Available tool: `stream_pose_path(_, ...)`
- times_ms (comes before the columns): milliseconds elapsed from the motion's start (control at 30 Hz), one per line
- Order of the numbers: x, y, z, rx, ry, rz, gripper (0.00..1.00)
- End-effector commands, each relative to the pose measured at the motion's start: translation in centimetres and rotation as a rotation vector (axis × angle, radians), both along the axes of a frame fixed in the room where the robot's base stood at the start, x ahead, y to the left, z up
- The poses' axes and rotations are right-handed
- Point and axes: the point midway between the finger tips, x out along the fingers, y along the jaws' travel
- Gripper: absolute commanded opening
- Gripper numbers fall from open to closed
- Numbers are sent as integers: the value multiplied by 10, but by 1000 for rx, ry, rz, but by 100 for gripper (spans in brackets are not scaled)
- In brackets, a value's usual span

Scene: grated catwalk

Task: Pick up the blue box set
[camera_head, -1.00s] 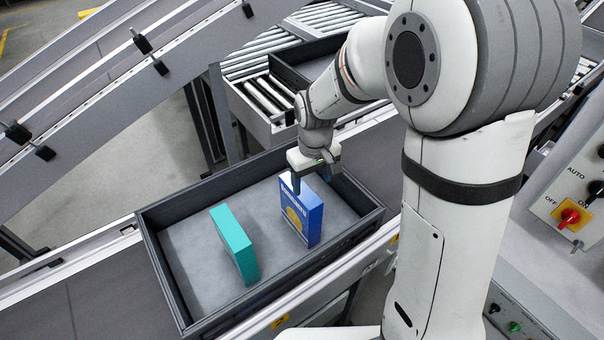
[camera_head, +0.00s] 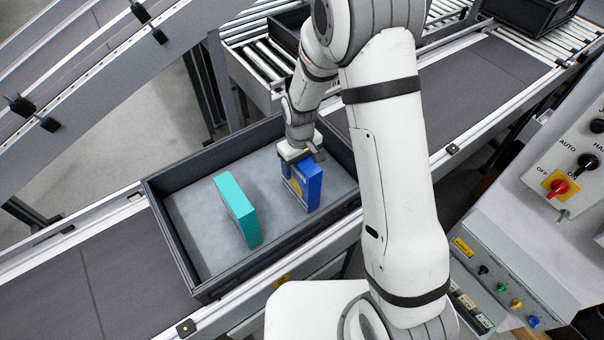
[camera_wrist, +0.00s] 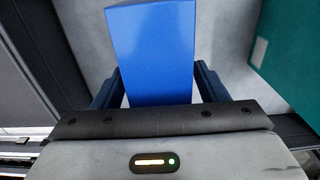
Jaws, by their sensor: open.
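The blue box set (camera_head: 309,186) stands upright in the right part of a dark grey tray (camera_head: 222,280). Its front has yellow artwork, partly covered by my gripper in the head view. My gripper (camera_head: 298,160) is at the top of the box, pointing down. In the wrist view the blue box (camera_wrist: 150,55) lies between the two dark fingers of my gripper (camera_wrist: 155,90), one on each side. The fingers are open, with a small gap beside the box. Whether a finger touches it is hard to tell.
A teal box (camera_head: 238,212) stands upright in the same tray, left of the blue box; it also shows in the wrist view (camera_wrist: 295,55). The tray's raised walls surround both. A control panel (camera_head: 565,165) with switches is at the right.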

Motion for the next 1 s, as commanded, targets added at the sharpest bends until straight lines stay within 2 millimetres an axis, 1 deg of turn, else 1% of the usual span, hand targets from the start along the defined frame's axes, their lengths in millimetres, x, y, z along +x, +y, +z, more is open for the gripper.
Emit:
stream_pose_path(100,0,0,-3,0,0,0,66)
stream_pose_path(267,0,0,-3,0,0,-1,66)
stream_pose_path(1000,0,-1,-3,0,0,-2,6)
